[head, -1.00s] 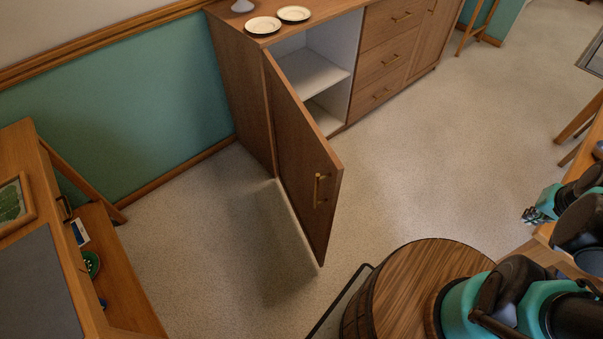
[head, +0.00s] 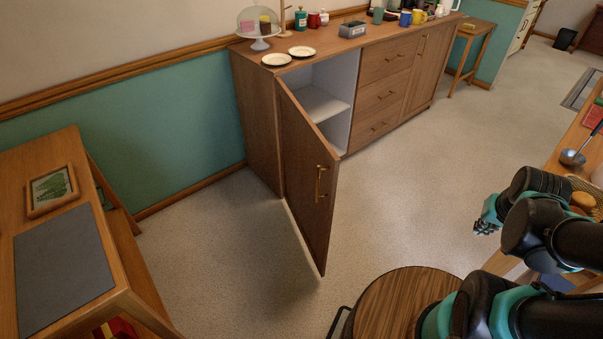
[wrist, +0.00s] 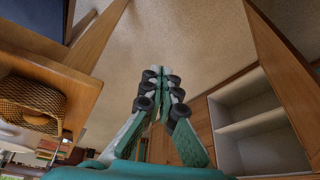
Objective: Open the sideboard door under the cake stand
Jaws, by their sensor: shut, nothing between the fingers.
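The brown sideboard (head: 388,85) stands along the wall. The glass-domed cake stand (head: 260,27) is on its left end. The door (head: 308,180) under that end stands wide open, swung out into the room, with a brass handle (head: 320,184) on its face. White shelves (head: 318,103) show inside. In the wrist view the open door (wrist: 285,65) and the shelved compartment (wrist: 260,128) are at the right. My gripper (head: 487,215) is to the right of the door, well apart from it. In the wrist view my gripper (wrist: 160,85) is shut and empty.
A round wooden barrel top (head: 405,305) stands in front, below my arm. A wooden desk (head: 75,230) is at left, a table with a ladle (head: 573,156) at right. Plates (head: 277,59), mugs and jars stand on the sideboard. Carpet (head: 410,190) between is clear.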

